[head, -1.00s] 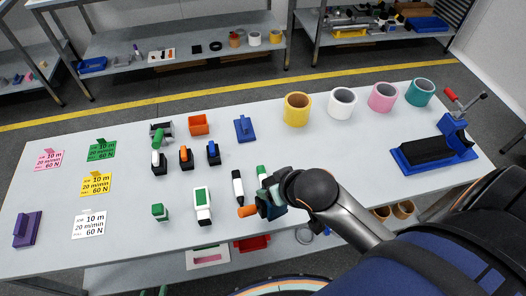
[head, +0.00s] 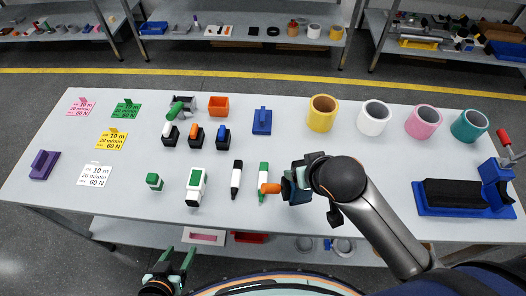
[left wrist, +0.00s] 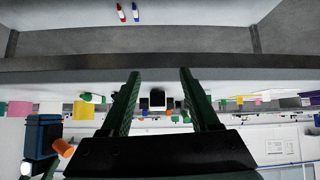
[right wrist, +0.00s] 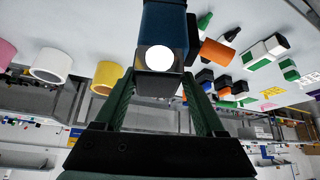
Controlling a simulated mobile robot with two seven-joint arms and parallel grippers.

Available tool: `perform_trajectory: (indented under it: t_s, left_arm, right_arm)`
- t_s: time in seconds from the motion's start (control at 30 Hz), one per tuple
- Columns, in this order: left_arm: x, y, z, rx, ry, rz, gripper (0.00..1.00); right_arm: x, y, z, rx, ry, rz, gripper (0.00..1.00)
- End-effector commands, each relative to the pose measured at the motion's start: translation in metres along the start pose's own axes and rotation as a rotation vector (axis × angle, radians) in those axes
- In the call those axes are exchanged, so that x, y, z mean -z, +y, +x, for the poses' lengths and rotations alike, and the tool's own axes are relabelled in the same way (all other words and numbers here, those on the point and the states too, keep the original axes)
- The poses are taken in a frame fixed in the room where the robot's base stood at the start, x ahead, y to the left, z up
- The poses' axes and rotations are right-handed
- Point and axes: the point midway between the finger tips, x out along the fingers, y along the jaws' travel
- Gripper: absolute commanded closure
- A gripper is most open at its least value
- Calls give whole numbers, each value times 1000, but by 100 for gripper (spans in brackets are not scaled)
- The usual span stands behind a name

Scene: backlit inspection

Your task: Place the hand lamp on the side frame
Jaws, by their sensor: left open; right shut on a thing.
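The hand lamp is held in my right gripper (head: 296,184). In the right wrist view the lamp (right wrist: 163,25) is a dark blue body with a round white light between the fingers. An orange cylinder (right wrist: 217,53) sticks out at its side. The left wrist view also shows the blue lamp body (left wrist: 42,135) at the left. In the head view the lamp is over the table beside the green-and-white marker (head: 263,178), mostly hidden by the gripper. My left gripper (head: 178,262) is open and empty at the table's front edge. I cannot tell which thing is the side frame.
A blue stand with a black bed (head: 465,195) is at the right. A black-and-white marker (head: 236,178), small blocks and label cards stand left. The front middle right is partly clear.

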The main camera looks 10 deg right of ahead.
Motion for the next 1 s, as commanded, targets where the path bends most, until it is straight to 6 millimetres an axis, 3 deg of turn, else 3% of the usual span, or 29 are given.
perform_trajectory:
  t_s: [0.3, 0.5, 0.67, 1.0]
  left_arm:
    - [-26, 0, 24, -4, -8, 0, 38]
    - [-39, 1, 39, -9, -3, 1, 38]
    - [-50, 3, 52, -15, 2, 2, 38]
    - [-62, 5, 69, -24, 6, 5, 38]
  right_arm:
    - [42, -54, 4, 12, 11, -26, 100]
    - [62, -70, 1, 0, 11, -11, 100]
    - [77, -67, -2, -35, 12, 43, 100]
    - [102, -38, -18, -133, 6, 212, 100]
